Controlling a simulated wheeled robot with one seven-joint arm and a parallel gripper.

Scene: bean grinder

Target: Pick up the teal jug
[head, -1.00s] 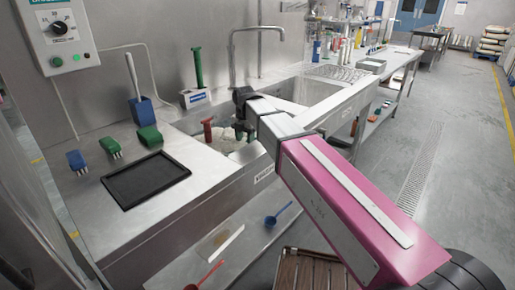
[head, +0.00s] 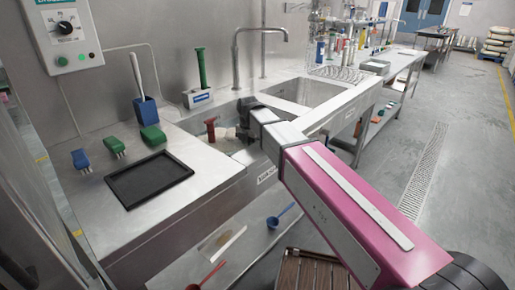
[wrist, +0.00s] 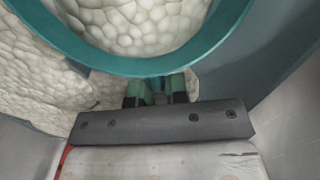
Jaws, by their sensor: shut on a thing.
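The teal jug shows in the wrist view as a curved teal rim (wrist: 150,66) across the top, with pale foam visible inside the ring. My gripper (wrist: 158,97) is just below the near side of this rim, its two fingers close together and shut on the jug, apparently at its handle. The grip itself is mostly hidden by the rim and the gripper body. In the head view my gripper (head: 246,132) reaches down into the left sink basin. The jug cannot be made out clearly there, as my arm and the basin edge hide it.
White foam (head: 224,133) and a red-handled item (head: 211,129) are in the left basin, close to my gripper. The basin walls surround it. A tap (head: 262,32) rises behind. A black tray (head: 148,179) and several brushes lie on the left counter. The right basin (head: 302,90) looks empty.

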